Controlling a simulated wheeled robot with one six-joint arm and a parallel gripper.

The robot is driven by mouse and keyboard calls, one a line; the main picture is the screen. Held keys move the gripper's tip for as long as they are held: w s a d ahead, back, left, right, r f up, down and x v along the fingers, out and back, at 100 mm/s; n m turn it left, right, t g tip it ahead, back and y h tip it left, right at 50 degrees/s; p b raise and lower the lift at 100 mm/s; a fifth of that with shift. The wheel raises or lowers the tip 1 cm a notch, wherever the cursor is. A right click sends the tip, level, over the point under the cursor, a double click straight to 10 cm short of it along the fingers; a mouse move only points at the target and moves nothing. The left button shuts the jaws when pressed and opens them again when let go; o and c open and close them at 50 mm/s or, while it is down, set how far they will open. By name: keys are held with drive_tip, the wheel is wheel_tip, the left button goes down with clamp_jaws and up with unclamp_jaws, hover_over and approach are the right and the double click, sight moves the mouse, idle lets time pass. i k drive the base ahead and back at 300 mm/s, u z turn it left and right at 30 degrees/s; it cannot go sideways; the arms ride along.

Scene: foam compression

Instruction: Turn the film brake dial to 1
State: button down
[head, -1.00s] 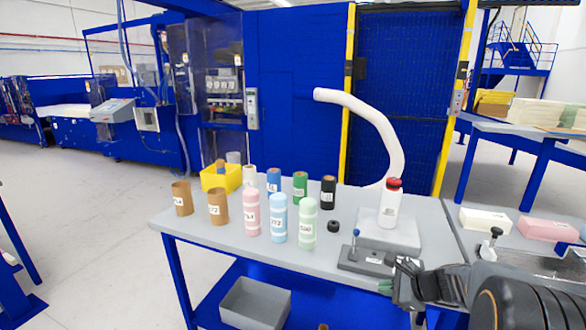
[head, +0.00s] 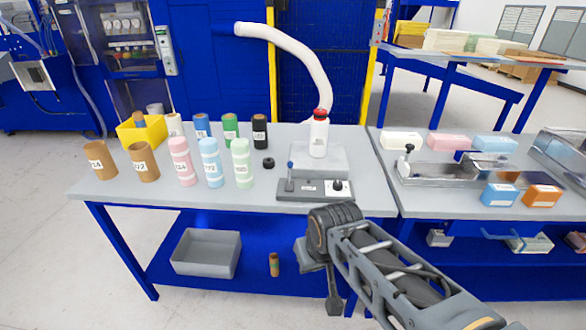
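A dark grey control panel (head: 314,195) lies along the front of the grey table. A small black dial (head: 337,186) is on its right part, with white around it; its marks are too small to read. My gripper (head: 333,302) hangs below and in front of the table edge, apart from the dial.
A white bottle with a red cap (head: 319,135) stands on a grey block (head: 318,160) behind the panel. A grey bin (head: 207,252) sits below. A second table with foam blocks is on the right.

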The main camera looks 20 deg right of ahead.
sight(338, 185)
drive_tip(key=z, duration=0.5)
drive_tip(key=i, duration=0.65)
drive_tip(key=u, duration=0.2)
